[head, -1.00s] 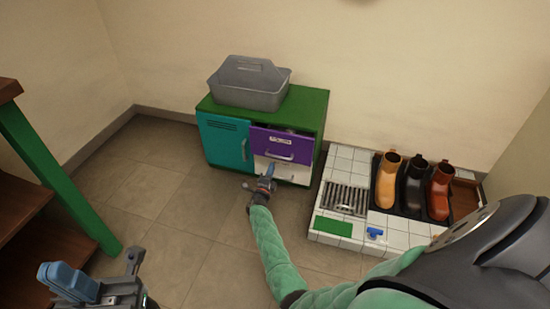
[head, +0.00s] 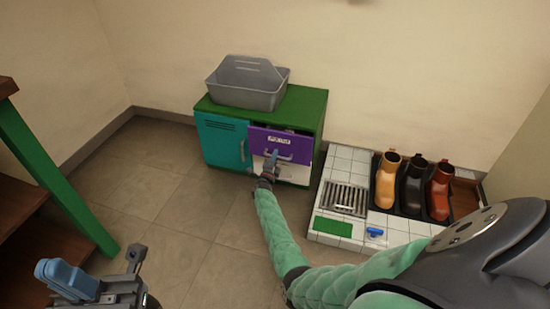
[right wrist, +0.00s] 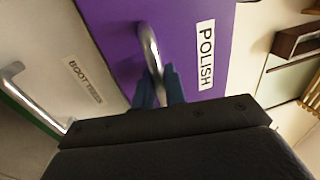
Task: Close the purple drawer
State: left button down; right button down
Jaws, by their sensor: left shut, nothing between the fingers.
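The purple drawer (head: 268,143), labelled POLISH, is in the upper right of a cabinet and stands partly open, with a dark slit of its inside showing above its front. Its front and metal handle (right wrist: 150,48) fill much of the right wrist view. My right gripper (head: 274,158) is at this handle in the head view. In the right wrist view its blue fingers (right wrist: 160,88) lie close on both sides of the handle bar. My left gripper (head: 62,274) is shut and empty at the lower left, far from the drawer.
The cabinet has a green top (head: 312,107) bearing a grey caddy (head: 245,90), a teal door (head: 222,142) and a white BOOT TREES drawer (right wrist: 70,50) below. A tiled stand (head: 335,210) with boots (head: 413,185) is at right. A shelf (head: 45,170) stands left.

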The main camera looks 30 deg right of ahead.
jog(key=shift+w+d+f+b, duration=0.1)
jog(key=shift+w+d+b, duration=0.1)
jog(key=shift+d+b, duration=0.1)
jog(key=x, duration=0.1)
jog(key=b+x, duration=0.1)
jog(key=b, duration=0.1)
jog(key=shift+w+d+f, duration=0.25)
jog(key=shift+w+d, duration=0.05)
jog(key=shift+w, duration=0.05)
jog(key=shift+w+d+r, duration=0.1)
jog(key=shift+d+r, duration=0.1)
jog(key=shift+r, duration=0.05)
jog(key=c, duration=1.8)
grip_release()
jog(key=p+v, duration=0.2)
jog(key=v, duration=0.6)
jog(key=shift+f, duration=0.1)
